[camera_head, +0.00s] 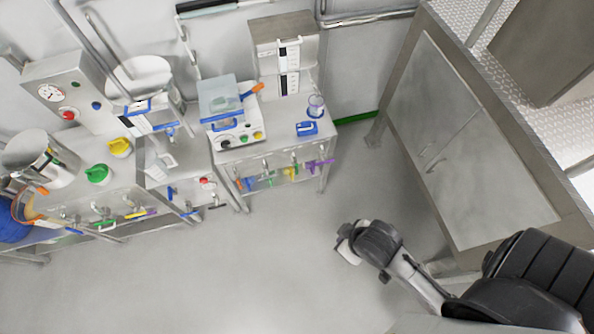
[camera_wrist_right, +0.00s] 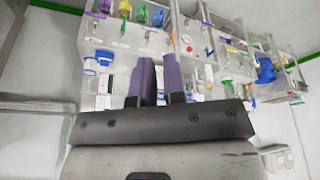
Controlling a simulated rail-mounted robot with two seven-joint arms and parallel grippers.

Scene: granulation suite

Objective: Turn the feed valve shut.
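Several coloured handles and knobs show on the equipment in the head view; no label tells which is the feed valve. A yellow handle (camera_head: 119,147) and a green handle (camera_head: 98,174) stand on the left bench. Lower handles include a green one (camera_head: 105,225) and a purple one (camera_head: 320,165). My right gripper (camera_head: 346,247) is over open floor, well apart from the benches. In the right wrist view its two purple-grey fingers (camera_wrist_right: 160,78) stand slightly apart, with nothing visible between them, in front of the distant benches. My left gripper is not in view.
A grey machine with a gauge (camera_head: 55,92) and a steel vessel (camera_head: 40,158) stand at the left. A balance-like device (camera_head: 235,132) and a blue item (camera_head: 307,128) are on the middle bench (camera_head: 290,138). A large metal cabinet (camera_head: 470,150) stands at right. The central floor is clear.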

